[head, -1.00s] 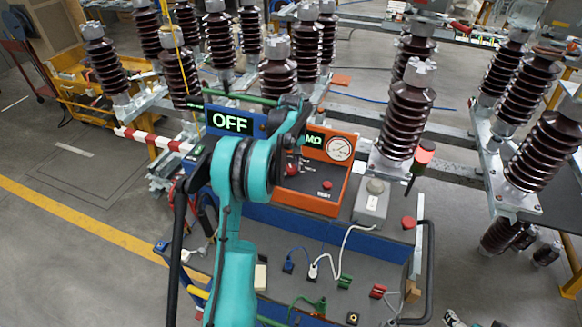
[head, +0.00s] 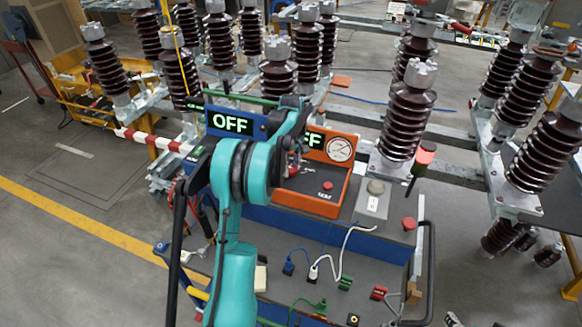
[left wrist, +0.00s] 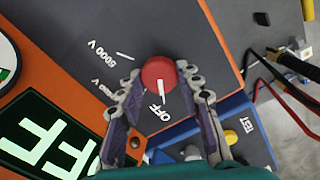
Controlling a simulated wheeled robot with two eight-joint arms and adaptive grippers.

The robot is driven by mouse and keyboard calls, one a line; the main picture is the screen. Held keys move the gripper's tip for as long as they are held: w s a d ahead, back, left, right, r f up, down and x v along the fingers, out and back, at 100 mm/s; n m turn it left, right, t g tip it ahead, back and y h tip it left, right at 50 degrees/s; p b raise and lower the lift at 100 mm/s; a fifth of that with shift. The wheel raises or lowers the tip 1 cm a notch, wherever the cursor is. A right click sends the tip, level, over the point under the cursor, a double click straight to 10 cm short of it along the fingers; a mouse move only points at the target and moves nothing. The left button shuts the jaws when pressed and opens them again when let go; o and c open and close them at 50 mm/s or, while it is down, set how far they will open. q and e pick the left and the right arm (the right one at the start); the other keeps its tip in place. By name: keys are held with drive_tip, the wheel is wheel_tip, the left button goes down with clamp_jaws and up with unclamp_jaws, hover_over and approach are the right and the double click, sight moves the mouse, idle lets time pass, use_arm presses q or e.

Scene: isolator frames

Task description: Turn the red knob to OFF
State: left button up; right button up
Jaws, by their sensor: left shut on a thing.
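The red knob (left wrist: 159,74) sits on the dark face of the orange tester (head: 308,204). Its white pointer line points at the OFF label (left wrist: 158,113) in the left wrist view; the 5000 V label (left wrist: 103,52) is off to one side. My left gripper (left wrist: 160,77) has one finger on each side of the knob and is shut on it. In the head view my left arm hides most of the knob. The tester's screen (left wrist: 45,140) shows green letters ending in "FF", its first part hidden. My right gripper is not in view.
A blue box (head: 231,122) with an OFF display stands left of the tester. A grey box (head: 373,201) and a red button (head: 409,223) are to its right. Cables lie on the grey bench top (head: 370,262) in front. Tall brown insulators (head: 406,125) stand behind.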

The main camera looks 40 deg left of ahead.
sight(291, 168)
use_arm(q)
drive_tip(key=o, duration=1.2)
drive_tip(key=shift+c, duration=0.2)
wheel_tip(291, 168, up, 12)
